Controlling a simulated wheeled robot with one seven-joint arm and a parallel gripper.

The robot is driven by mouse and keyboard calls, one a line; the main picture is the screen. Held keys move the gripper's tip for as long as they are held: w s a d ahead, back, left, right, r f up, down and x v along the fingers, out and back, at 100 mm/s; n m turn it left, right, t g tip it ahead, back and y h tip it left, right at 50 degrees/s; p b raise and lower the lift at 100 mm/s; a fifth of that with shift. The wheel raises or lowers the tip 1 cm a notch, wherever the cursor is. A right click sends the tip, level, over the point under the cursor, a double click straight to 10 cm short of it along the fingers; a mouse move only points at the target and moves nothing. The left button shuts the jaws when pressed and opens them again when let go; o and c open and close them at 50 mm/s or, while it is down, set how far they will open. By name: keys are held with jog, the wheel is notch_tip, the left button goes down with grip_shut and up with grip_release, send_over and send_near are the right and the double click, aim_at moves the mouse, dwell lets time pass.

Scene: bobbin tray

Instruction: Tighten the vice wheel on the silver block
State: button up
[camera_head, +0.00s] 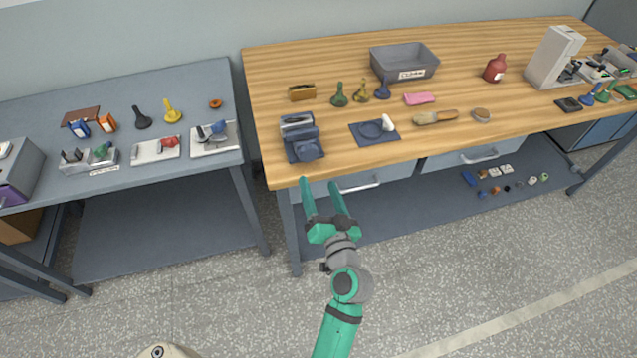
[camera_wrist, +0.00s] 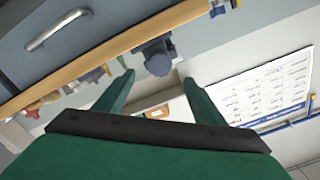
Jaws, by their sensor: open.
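A blue-grey vice (camera_head: 302,137) stands at the left front corner of the wooden workbench. A light silver block (camera_head: 297,121) shows at its back part; how firmly it is held I cannot tell. The round vice wheel (camera_head: 307,150) appears on the vice's front side, close to the bench edge. My gripper (camera_head: 320,185) is open and empty, in front of the bench edge and apart from the vice. In the wrist view, the dark vice (camera_wrist: 157,58) shows just beyond and between my fingertips (camera_wrist: 157,80); the block is not clear there.
The wooden bench (camera_head: 460,95) has a drawer handle (camera_head: 360,188) below its front edge. A blue mat (camera_head: 374,133) with a white-handled tool lies right of the vice. A grey bin (camera_head: 404,62) stands behind. A grey table (camera_head: 60,120) is at left. The floor in front is clear.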

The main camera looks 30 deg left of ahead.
aim_at(309, 157)
jog(key=shift+w, duration=0.1)
jog(key=w+a+n, duration=0.3)
jog(key=a, duration=0.1)
jog(key=w+a+n, duration=0.3)
jog(key=w+a, duration=0.1)
jog(key=shift+a, duration=0.1)
dwell(0.8)
jog(key=c, duration=1.1)
